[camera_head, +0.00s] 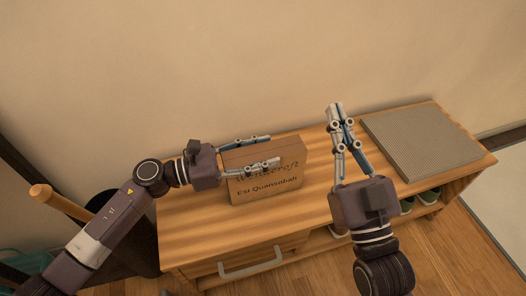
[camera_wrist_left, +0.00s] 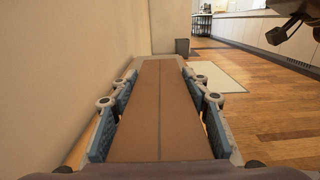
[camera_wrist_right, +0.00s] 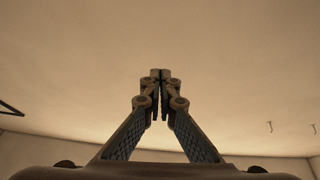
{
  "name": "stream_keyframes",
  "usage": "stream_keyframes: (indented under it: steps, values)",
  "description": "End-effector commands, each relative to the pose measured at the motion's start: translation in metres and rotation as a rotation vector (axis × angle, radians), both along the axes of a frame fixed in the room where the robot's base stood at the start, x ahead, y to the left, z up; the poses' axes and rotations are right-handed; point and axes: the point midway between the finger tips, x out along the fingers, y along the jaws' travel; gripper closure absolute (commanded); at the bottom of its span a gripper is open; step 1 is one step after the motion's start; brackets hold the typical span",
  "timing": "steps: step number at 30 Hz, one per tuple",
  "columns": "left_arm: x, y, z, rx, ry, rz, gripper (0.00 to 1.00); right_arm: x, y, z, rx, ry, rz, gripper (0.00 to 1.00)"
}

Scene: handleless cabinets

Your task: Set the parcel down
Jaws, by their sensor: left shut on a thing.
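The parcel is a brown cardboard box (camera_head: 266,187) with dark writing on its front, upright at the wooden bench's top (camera_head: 330,231). I cannot tell whether its base touches the wood. My left gripper (camera_head: 272,150) is shut on the parcel, one finger along its front and one along its back. In the left wrist view the parcel's taped top (camera_wrist_left: 160,110) fills the space between the fingers. My right gripper (camera_head: 335,106) is apart from the parcel, to its right, with its fingertips together and nothing between them; the right wrist view also shows them meeting (camera_wrist_right: 160,75).
A grey ribbed mat (camera_head: 422,140) lies on the bench's right end. The bench has a drawer with a pale handle (camera_head: 250,265) and shoes (camera_head: 428,197) on a lower shelf. A wooden rod end (camera_head: 40,192) sticks up at left. The wall stands behind.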

Motion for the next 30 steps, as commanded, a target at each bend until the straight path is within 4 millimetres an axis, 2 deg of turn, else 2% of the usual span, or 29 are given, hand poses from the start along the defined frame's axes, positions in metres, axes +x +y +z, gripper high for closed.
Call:
stream_keyframes:
  steps: [10, 11, 15, 26, 28, 30]
  values:
    - [0.000, 0.000, 0.000, -0.002, -0.003, 0.000, 1.00, -0.005, 0.000, 0.007, 0.012, -0.040, 0.003, 1.00]
    - [0.000, 0.000, -0.002, 0.000, -0.001, 0.000, 0.55, -0.005, 0.000, 0.008, 0.012, -0.043, 0.002, 1.00]
    - [0.000, 0.000, -0.001, 0.000, -0.001, 0.000, 0.40, -0.005, 0.000, 0.008, 0.013, -0.043, 0.003, 1.00]
    - [0.000, 0.000, 0.000, 0.000, -0.001, 0.000, 0.40, -0.003, 0.000, 0.008, 0.011, -0.034, 0.003, 1.00]
    - [0.000, 0.000, 0.002, 0.000, 0.000, 0.000, 0.40, 0.001, -0.001, 0.001, -0.002, 0.006, -0.001, 1.00]
    - [-0.004, 0.014, -0.001, 0.004, 0.002, 0.002, 0.40, 0.003, -0.001, -0.003, -0.007, 0.021, -0.003, 1.00]
